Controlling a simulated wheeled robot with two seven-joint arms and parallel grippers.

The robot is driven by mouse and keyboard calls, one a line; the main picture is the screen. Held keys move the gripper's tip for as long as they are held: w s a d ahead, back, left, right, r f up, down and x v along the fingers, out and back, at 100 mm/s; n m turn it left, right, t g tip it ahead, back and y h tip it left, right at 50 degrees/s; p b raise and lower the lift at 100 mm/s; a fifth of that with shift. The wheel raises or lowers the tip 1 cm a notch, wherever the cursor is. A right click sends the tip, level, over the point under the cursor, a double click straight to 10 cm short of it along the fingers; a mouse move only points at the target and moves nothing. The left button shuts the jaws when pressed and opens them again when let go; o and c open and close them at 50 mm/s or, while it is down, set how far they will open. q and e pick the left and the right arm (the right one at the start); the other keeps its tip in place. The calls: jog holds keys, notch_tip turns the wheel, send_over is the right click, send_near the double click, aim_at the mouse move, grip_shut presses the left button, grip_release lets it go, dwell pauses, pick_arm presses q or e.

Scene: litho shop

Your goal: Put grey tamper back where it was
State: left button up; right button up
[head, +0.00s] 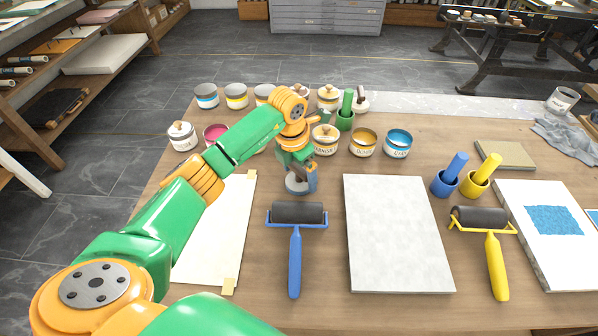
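My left gripper (300,182) points down over the table, just behind the blue-handled roller. No other grey tamper stands out clearly. Similar coloured tampers stand in cups: a green tamper (347,103), a blue tamper (456,166) and a yellow tamper (487,169). My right gripper is not in view.
Several ink jars (363,142) stand in rows behind the gripper. The blue-handled roller (295,255), a pale slab (395,235), a taped sheet (215,235) and a yellow roller (490,250) lie in front. Bare wood shows between the sheet and slab.

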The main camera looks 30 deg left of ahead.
aim_at(294, 183)
pick_arm(q)
jog(key=shift+r, duration=0.2)
notch_tip(294, 183, up, 12)
jog(key=s, duration=0.1)
jog(key=shift+s+a, duration=0.2)
jog(key=shift+a, duration=0.05)
jog(key=shift+f, duration=0.1)
